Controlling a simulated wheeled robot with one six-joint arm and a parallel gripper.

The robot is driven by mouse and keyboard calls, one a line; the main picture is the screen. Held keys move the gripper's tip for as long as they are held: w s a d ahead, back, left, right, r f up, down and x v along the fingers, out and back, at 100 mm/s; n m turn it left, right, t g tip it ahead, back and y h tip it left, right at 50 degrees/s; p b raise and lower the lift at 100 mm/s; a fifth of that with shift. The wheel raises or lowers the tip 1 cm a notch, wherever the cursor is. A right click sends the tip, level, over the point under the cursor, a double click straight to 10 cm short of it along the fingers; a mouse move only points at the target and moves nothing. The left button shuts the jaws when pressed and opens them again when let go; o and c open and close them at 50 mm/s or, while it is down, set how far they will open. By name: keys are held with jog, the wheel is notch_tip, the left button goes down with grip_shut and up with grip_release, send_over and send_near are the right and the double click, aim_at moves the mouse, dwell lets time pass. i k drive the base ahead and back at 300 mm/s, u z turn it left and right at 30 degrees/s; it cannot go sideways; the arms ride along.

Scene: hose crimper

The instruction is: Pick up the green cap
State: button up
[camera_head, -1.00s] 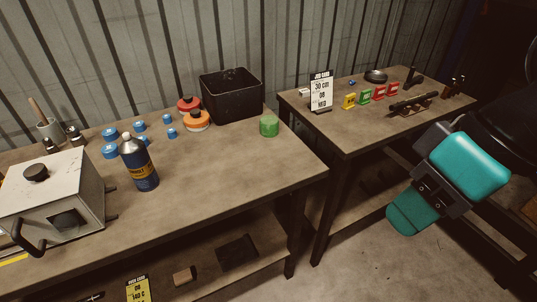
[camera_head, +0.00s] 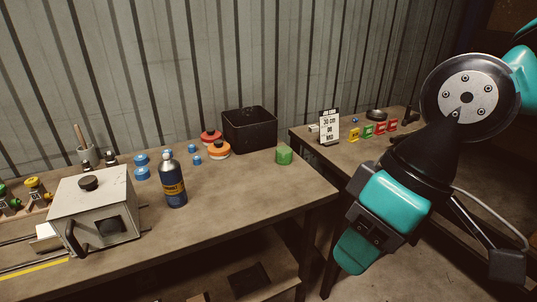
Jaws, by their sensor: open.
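The green cap (camera_head: 284,156) stands on the right end of the nearer workbench (camera_head: 262,188), close to its far edge. It is a small, bright green, squat cylinder and nothing covers it. My gripper (camera_head: 368,228), with teal and dark parts, is at the lower right, in front of the gap between the two benches. It is open and apart from the cap, to its right and lower in the picture. I see nothing held in it.
A black bin (camera_head: 249,130) stands just left of the cap, with orange-red lidded containers (camera_head: 217,149) beside it. A dark blue bottle (camera_head: 173,184), blue caps (camera_head: 142,174) and a grey machine (camera_head: 93,208) are further left. A job card (camera_head: 328,127) stands on the right bench.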

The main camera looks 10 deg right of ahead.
aim_at(284, 153)
jog(key=i, duration=1.6)
jog(key=z, duration=0.05)
